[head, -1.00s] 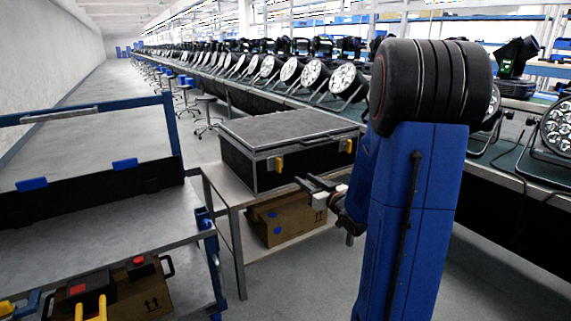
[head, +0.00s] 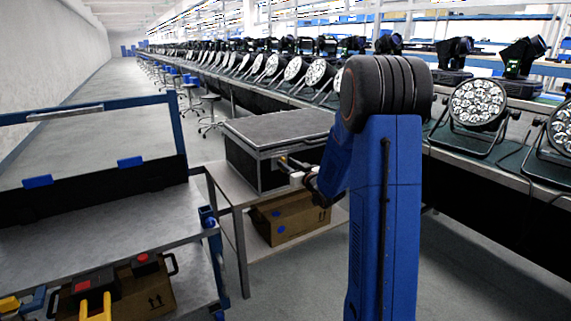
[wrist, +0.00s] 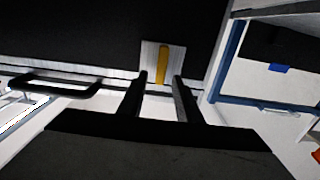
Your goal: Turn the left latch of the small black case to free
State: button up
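The small black case (head: 243,168) with metal edges stands closed on a metal table. Its left latch (wrist: 163,65), a yellow lever on a silver plate, shows in the wrist view, with the lever running up and down in that picture. My gripper (wrist: 161,76) is open, with its two dark fingers below the latch in that view and the lever lying between their lines. I cannot tell whether they touch it. In the head view my gripper (head: 287,162) is at the case front and mostly covers the left latch. My arm hides the right latch.
The case's dark handle (wrist: 55,86) is left of the fingers in the wrist view. A cardboard box (head: 290,217) sits on the table's lower shelf. A blue-framed trolley (head: 95,235) stands at the left. A long bench (head: 500,178) with par cans runs along the right.

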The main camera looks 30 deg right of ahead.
jog(key=shift+w, duration=1)
grip_shut()
